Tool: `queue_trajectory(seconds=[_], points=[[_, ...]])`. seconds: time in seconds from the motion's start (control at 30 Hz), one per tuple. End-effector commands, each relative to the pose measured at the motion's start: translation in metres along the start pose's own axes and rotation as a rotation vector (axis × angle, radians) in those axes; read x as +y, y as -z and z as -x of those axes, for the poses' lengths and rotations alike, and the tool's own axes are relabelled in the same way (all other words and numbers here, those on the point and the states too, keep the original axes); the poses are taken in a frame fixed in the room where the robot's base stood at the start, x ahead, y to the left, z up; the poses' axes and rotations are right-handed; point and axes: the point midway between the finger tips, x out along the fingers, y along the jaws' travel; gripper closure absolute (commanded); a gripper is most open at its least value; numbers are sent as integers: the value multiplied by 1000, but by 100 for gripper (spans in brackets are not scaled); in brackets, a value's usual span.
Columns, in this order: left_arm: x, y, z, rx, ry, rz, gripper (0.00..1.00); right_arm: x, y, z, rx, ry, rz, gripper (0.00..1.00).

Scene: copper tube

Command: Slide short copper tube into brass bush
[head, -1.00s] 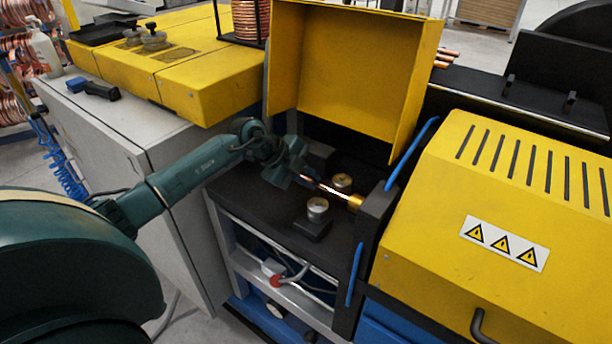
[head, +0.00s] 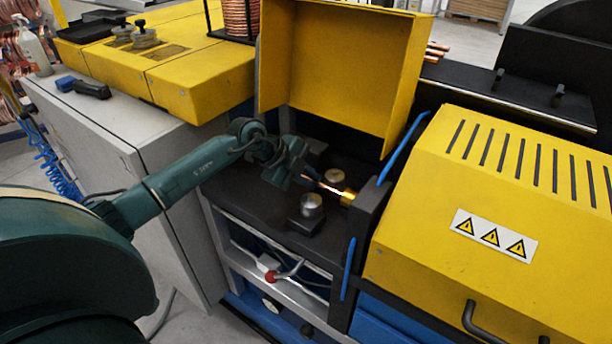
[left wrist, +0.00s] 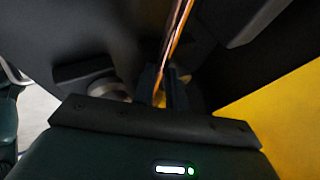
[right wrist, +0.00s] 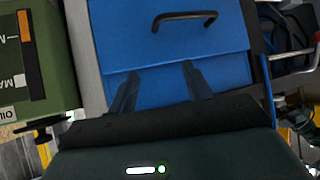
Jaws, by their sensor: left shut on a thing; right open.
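The short copper tube (head: 329,187) is a thin, shiny rod over the black bench, pointing right toward the wall. My left gripper (head: 306,179) is shut on its left part. The brass bush (head: 347,198) is a small gold piece at the black upright plate. The tube's right end meets the bush in line with it; how deep it sits inside cannot be told. In the left wrist view the tube (left wrist: 176,38) runs up from between the dark fingers (left wrist: 160,88). My right gripper (right wrist: 161,88) is open and empty before a blue drawer front.
Two round metal knobs (head: 312,204) (head: 334,177) stand on the bench close to the tube. A raised yellow cover (head: 340,70) stands behind. A yellow slotted hood (head: 510,210) lies right. A blue drawer (right wrist: 170,40) with a black handle faces my right gripper.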

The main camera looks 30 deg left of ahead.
Motion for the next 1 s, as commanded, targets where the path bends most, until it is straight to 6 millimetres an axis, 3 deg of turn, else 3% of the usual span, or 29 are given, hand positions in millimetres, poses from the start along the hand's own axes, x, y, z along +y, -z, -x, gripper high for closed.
queue_trajectory(seconds=[1.0], points=[[-1, 20, -8, 5, 2, -2, 100, 0, 7, -3, 15, -2, -7, 50]])
